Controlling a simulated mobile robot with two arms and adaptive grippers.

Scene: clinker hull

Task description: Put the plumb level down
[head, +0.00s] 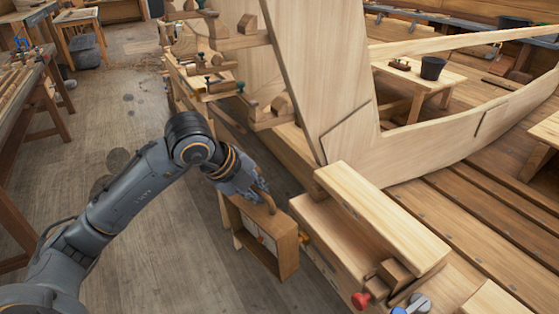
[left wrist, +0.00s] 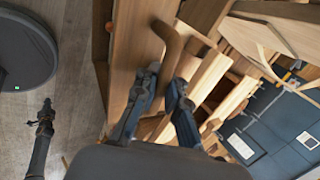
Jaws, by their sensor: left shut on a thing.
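The plumb level (head: 286,259) appears to be the box-like brown wooden frame hanging below my left gripper (head: 266,199) in the head view. It is tilted, with a pale part inside its opening. My left gripper is shut on its curved brown handle (left wrist: 170,42), which shows between the two fingers (left wrist: 167,82) in the left wrist view. A broad wooden face lies beside the handle there. Whether the frame's lower edge touches anything is unclear. My right gripper is not in view.
A pale timber block (head: 385,218) on a wooden bench stands just right of the frame, with a red-knobbed clamp (head: 362,299) near its front. The hull's upright plank (head: 318,85) rises behind. Open floor (head: 165,255) lies left. A small table (head: 450,76) holds a dark bucket (head: 432,67).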

